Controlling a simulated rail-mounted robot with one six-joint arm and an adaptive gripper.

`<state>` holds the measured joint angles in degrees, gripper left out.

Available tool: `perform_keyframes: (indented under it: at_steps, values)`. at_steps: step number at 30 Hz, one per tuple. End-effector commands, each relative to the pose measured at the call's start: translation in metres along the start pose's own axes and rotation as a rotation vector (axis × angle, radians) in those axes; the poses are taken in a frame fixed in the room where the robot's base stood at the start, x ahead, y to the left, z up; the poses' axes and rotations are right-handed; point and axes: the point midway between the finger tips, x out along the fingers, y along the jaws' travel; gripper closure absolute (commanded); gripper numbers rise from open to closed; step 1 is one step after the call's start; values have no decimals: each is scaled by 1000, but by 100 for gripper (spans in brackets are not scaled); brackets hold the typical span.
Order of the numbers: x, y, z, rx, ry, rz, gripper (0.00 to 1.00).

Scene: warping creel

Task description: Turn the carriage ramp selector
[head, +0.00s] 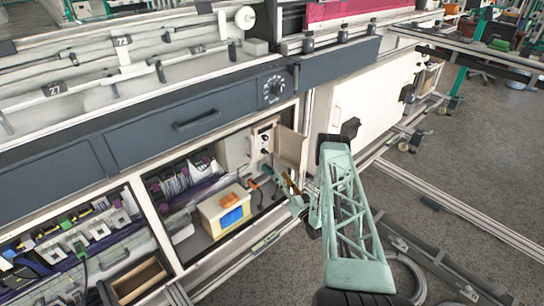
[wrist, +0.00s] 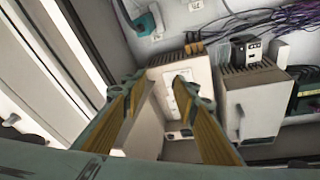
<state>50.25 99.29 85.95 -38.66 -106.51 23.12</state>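My gripper (wrist: 160,82) is open and empty, its two yellow-lined fingers well apart in the wrist view. In the head view my gripper (head: 284,182) reaches into the open cabinet bay. A small beige control box (head: 264,140) with dark round knobs on its white face stands at the back of that bay. In the wrist view the control box (wrist: 168,68) lies beyond the fingertips, with a gap. The right finger covers part of its face, so the selector cannot be made out there. A larger black dial (head: 272,88) sits on the dark front panel above.
A beige flap (head: 291,147) stands open right of the control box; in the wrist view a beige panel (wrist: 143,125) lies close to the left finger. A cream box with a blue patch (head: 224,210) stands in the bay. Purple cables (wrist: 290,20) run nearby.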

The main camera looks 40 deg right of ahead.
Motion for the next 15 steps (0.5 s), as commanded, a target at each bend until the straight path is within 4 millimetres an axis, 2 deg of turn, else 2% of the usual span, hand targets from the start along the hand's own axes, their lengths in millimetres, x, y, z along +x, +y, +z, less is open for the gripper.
perform_keyframes:
  at_steps: [3, 6, 10, 15]
  values:
    - [-2, -26, -9, -10, 50, -66, 73]
    - [-4, -40, -16, -16, 79, -103, 73]
    - [-6, -48, -20, -18, 98, -125, 73]
    - [-6, -49, -21, -19, 102, -129, 73]
